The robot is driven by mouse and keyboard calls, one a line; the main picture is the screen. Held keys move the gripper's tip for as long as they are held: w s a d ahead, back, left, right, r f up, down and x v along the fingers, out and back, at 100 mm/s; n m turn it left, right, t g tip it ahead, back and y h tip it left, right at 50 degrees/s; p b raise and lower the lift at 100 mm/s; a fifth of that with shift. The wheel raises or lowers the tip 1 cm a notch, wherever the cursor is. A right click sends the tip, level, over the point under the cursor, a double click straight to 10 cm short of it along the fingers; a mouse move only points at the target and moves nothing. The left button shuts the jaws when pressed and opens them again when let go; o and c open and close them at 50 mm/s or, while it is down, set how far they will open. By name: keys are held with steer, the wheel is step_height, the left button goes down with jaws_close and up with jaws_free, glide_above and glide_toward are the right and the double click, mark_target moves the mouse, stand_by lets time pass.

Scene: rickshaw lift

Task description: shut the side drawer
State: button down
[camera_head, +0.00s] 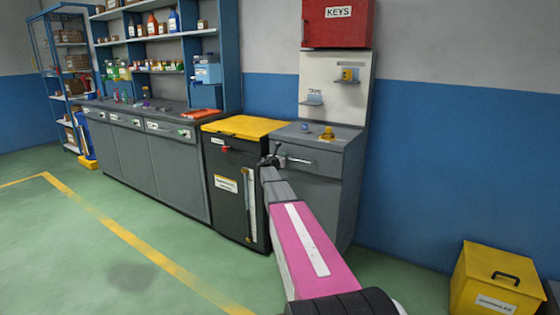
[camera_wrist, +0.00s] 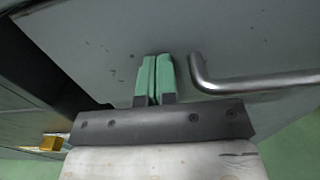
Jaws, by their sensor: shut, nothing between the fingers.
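The side drawer (camera_head: 318,168) is the grey front with a bar handle (camera_head: 299,160) at the top of the grey side cabinet. Any gap around it is too small to make out, partly hidden by my arm. My gripper (camera_head: 272,158) is at the left end of this front. In the wrist view, its green fingers (camera_wrist: 154,72) are together with nothing between them. They point at the grey drawer panel (camera_wrist: 110,45), just left of the bent end of the metal handle (camera_wrist: 250,83). I cannot tell whether the fingertips touch the panel.
A dark bin with a yellow lid (camera_head: 245,126) stands directly left of the side cabinet. A long grey workbench (camera_head: 150,125) runs further left. A yellow box (camera_head: 497,280) sits on the floor at right. The green floor in front is clear.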

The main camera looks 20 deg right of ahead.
steer(key=shift+w+d+r, duration=0.1)
steer(key=shift+w+d, duration=0.2)
steer(key=shift+w, duration=0.05)
steer(key=v, duration=1.5)
steer(key=s+a+f+m+g+y, duration=0.35)
steer(key=s+f+m, duration=0.4)
steer(key=s, duration=0.35)
steer(key=s+a+f+m+g+y, duration=0.2)
steer(key=s+f+m+g+y, duration=0.15)
steer(key=s+f+m, duration=0.55)
steer(key=s+a+f+m+g+y, duration=0.2)
steer(key=s+a, duration=0.4)
steer(key=s, duration=0.3)
steer(key=s+a+f+m+g+y, duration=0.2)
steer(key=s+a+m+y, duration=0.3)
steer(key=s, duration=0.5)
steer(key=shift+a+f+m, duration=0.6)
steer(key=shift+a+m, duration=0.4)
steer(key=shift+m, duration=0.05)
steer(key=shift+w, duration=0.1)
